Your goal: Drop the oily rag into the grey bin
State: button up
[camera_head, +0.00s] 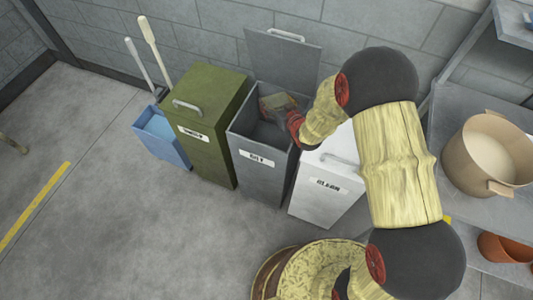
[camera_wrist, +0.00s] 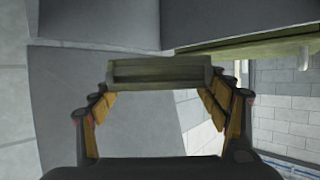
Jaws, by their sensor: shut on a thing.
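The grey bin (camera_head: 258,160), with a label that seems to read "OILY", stands between a green bin and a white bin. Its lid (camera_head: 284,62) is up against the wall. My gripper (camera_head: 279,106) reaches over the bin's open mouth from the right, fingers at or just inside the opening. In the wrist view my gripper (camera_wrist: 160,85) has its fingers spread, with an olive-brown, bar-like thing between the tips. I take it for the oily rag (camera_wrist: 160,70); it also shows in the head view (camera_head: 275,101). The bin's floor is mostly hidden.
The green bin (camera_head: 208,125) has its lid shut. The white "CLEAN" bin (camera_head: 325,185) is shut, under my forearm. A blue bucket (camera_head: 160,140) with handles stands far left. A shelf at right holds a tan pot (camera_head: 485,150) and an orange pot (camera_head: 505,247).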

jog(key=o, duration=1.2)
jog(key=shift+s, duration=0.1)
jog(key=v, duration=1.2)
